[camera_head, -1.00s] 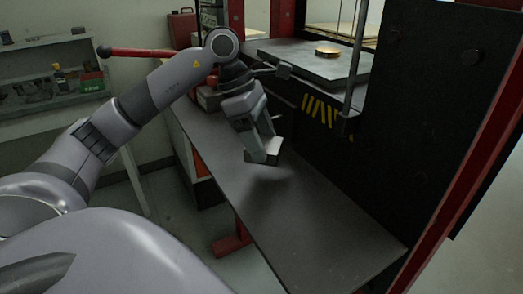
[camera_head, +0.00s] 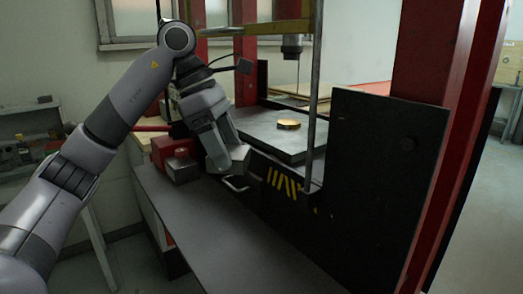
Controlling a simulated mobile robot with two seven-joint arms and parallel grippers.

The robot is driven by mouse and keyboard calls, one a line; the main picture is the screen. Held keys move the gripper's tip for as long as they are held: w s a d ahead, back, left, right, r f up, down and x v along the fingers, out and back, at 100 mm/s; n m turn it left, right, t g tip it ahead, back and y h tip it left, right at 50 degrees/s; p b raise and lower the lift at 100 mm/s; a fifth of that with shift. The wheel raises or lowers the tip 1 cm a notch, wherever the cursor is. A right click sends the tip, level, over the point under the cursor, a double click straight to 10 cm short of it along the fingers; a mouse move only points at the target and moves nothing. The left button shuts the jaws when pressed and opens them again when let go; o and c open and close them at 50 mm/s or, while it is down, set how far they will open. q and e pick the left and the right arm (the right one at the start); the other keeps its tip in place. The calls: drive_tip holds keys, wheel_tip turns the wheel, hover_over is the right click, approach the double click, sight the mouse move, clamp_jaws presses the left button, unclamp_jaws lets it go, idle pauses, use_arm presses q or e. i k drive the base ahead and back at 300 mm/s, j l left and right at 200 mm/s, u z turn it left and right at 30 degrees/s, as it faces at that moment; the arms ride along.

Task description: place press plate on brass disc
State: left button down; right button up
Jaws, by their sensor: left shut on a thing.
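The brass disc (camera_head: 289,124) lies flat on the grey press bed (camera_head: 262,132), right of the picture's middle. My left gripper (camera_head: 226,164) is shut on a small grey block, which I take to be the press plate (camera_head: 240,160). It holds the block above the bench, left of and nearer than the press bed, apart from the brass disc. The fingers partly hide the block. My right gripper is not in view.
A thin upright post (camera_head: 311,100) stands in front of the bed's right side. A black side panel (camera_head: 370,180) and red press columns (camera_head: 425,130) rise at the right. A red-and-grey tool (camera_head: 181,165) stands left of my gripper. The grey bench (camera_head: 225,235) is clear in front.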

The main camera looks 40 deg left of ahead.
sight(289, 121)
drive_tip(key=l+u, duration=0.4)
drive_tip(key=l, duration=0.3)
drive_tip(key=i+l+u, duration=0.35)
drive_tip(key=l, duration=0.1)
